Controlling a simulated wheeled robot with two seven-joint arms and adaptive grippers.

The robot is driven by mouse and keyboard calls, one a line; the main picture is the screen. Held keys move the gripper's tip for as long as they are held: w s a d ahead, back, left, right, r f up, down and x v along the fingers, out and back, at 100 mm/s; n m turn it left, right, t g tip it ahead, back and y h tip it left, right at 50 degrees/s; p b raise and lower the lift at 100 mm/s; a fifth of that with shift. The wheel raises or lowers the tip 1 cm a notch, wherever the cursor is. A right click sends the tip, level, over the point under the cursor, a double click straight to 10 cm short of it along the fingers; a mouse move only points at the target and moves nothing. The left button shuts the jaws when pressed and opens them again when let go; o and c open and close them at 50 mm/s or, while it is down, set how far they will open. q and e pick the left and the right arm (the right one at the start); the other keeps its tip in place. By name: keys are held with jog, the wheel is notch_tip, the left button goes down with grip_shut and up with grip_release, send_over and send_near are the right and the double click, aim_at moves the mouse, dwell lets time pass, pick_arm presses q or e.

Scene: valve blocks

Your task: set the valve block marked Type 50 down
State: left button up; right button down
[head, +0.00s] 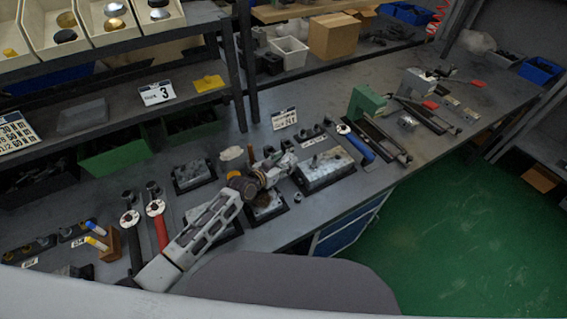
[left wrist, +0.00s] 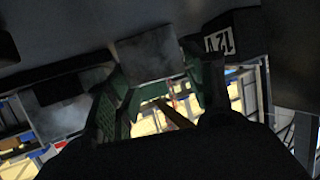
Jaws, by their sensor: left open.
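My left arm reaches over the bench from the lower left in the head view. Its gripper (head: 284,161) is open near the left end of a large grey valve block (head: 328,168) on a dark base; I cannot tell if they touch. A smaller block (head: 265,207) sits on a dark base below my wrist, partly hidden by my arm. Another block (head: 194,174) sits on a dark base farther left. No Type 50 mark is legible, so I cannot tell which block bears it. My right gripper is not in view.
A white sign (head: 284,118) stands behind the large block. A blue-handled tool (head: 357,146) lies to its right, before a green machine (head: 368,103). A red-handled tool (head: 158,226) lies left of my arm. A shelf with bins stands at the upper left.

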pick_arm(q)
jog(key=shift+r, duration=0.1)
jog(key=shift+s, duration=0.15)
jog(key=shift+v, duration=3.65)
jog(key=o, duration=1)
jog(key=shift+r, duration=0.25)
jog(key=shift+a+r+p, duration=0.1)
jog(key=shift+r+p, duration=0.45)
jog(key=shift+p, duration=0.2)
jog(key=shift+r+p, duration=0.35)
jog(key=shift+f, duration=0.1)
